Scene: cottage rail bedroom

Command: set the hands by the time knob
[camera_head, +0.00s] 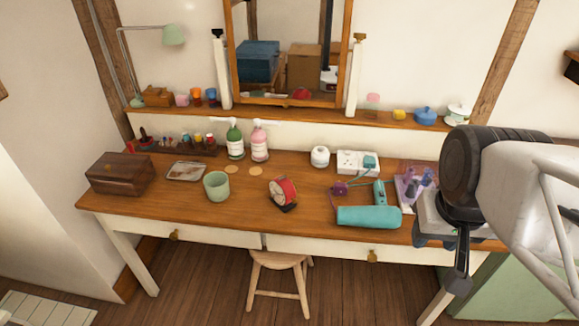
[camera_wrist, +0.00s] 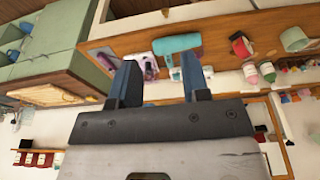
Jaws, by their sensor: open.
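A small red clock (camera_head: 283,192) stands on the wooden desk (camera_head: 235,207), right of the green cup, on a dark base. It also shows upside down in the wrist view (camera_wrist: 240,46). Its time knob and hands are too small to make out. My gripper (camera_wrist: 160,76) is open and empty, with its two blue fingers apart. In the head view my gripper (camera_head: 433,241) is at the desk's right end, well to the right of the clock and partly hidden by my wrist.
A green cup (camera_head: 217,186) stands left of the clock. A white socket strip (camera_head: 356,162) is behind. A stool (camera_head: 279,262) stands below the desk.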

